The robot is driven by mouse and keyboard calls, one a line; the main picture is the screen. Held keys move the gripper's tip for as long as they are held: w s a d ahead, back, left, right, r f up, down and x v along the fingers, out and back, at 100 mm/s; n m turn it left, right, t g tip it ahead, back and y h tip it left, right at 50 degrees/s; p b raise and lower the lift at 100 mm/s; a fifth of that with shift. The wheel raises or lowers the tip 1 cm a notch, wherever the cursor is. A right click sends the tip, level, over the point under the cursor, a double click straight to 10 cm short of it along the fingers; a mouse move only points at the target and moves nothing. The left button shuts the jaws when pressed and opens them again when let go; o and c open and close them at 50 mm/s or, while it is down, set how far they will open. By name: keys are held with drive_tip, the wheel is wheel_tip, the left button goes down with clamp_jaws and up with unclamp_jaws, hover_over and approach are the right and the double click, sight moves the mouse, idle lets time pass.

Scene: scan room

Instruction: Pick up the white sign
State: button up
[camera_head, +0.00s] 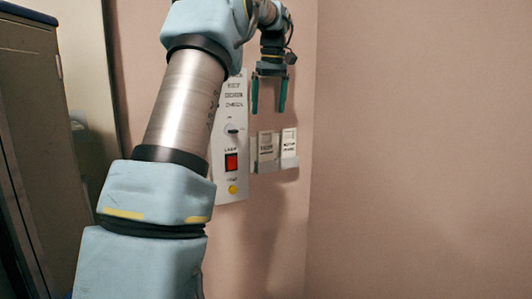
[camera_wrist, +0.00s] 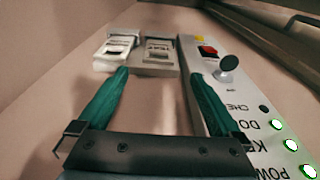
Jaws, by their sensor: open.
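The white sign (camera_head: 289,137) is a small pale plate with dark lettering, standing in a grey wall holder (camera_head: 277,168). In the wrist view the white sign (camera_wrist: 119,42) is at the upper left. A greyer sign (camera_head: 266,141) stands just left of it in the head view, and right of it in the wrist view (camera_wrist: 158,46). My gripper (camera_head: 268,112) has two green fingers and is open and empty. In the head view it hangs above the holder with its fingers pointing down. In the wrist view my gripper (camera_wrist: 158,73) points towards the signs, apart from both.
A pale control panel (camera_head: 231,188) with a red switch, a knob and a yellow button is on the wall left of the holder, close to my fingers. A dark cabinet (camera_head: 30,150) stands at the far left. The wall right of the holder is bare.

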drive_tip(key=p, duration=0.2)
hover_over(265, 150)
drive_tip(key=f, duration=0.9)
drive_tip(key=shift+w+d+f, duration=0.15)
drive_tip(key=shift+d, duration=0.1)
clamp_jaws()
